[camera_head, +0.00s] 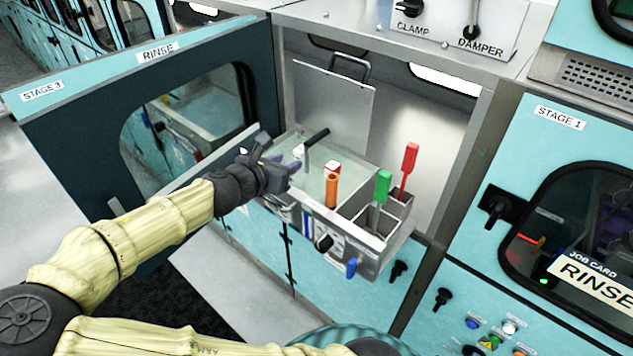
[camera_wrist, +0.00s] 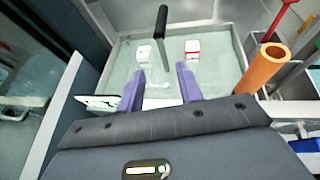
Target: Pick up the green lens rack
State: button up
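A green handle (camera_head: 383,186) on a grey stem stands upright in a small metal compartment at the right end of the open drawer-like bath unit. Its lower part is hidden by the compartment walls, so I cannot see a rack or lenses on it. My gripper (camera_head: 289,160) is left of it, over the left part of the wide basin, well apart from the green handle. In the wrist view my gripper (camera_wrist: 161,78) shows two purple fingers spread apart with nothing between them. The green handle is not clearly seen in the wrist view.
A red handle (camera_head: 409,165) stands behind the green one. An orange tube (camera_head: 332,191) stands at the basin's right side, and a black handle (camera_head: 317,136) rises from the basin. Two small white blocks (camera_wrist: 192,46) lie in the basin. An open RINSE door (camera_head: 150,130) is left.

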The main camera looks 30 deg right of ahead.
jog(key=p+x, duration=0.1)
jog(key=x, duration=0.5)
jog(key=shift+w+d+f, duration=0.15)
jog(key=shift+d, duration=0.05)
jog(key=shift+d+p, duration=0.1)
jog(key=shift+p, duration=0.2)
jog(key=p+x, duration=0.2)
jog(key=x, duration=0.3)
jog(key=shift+d, duration=0.15)
grip_shut()
dwell(1.4)
